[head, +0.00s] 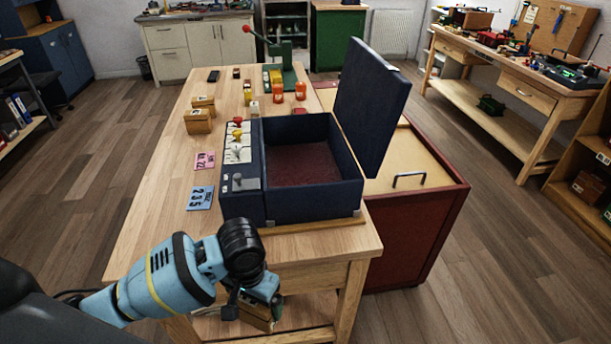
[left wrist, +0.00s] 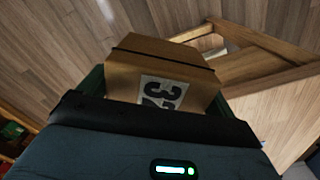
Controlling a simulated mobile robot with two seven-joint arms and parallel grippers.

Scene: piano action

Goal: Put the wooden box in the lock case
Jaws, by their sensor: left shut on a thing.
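The wooden box (left wrist: 160,72), with a dark band and a number label reading like 32, sits between the fingers of my left gripper (left wrist: 150,92) in the left wrist view. In the head view my left gripper (head: 258,302) is shut on this box (head: 256,320), low in front of the table's near edge; the gripper partly hides it. The lock case (head: 262,195) is dark blue, with its lid (head: 370,105) standing open and its reddish-lined inside showing empty. It stands at the table's near end, above and beyond the gripper. My right gripper is not seen.
Two more wooden boxes (head: 197,121) stand left of the case on the wooden table (head: 160,190). Orange jars (head: 278,93) stand behind the case. A red cabinet (head: 425,230) adjoins the table's right side.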

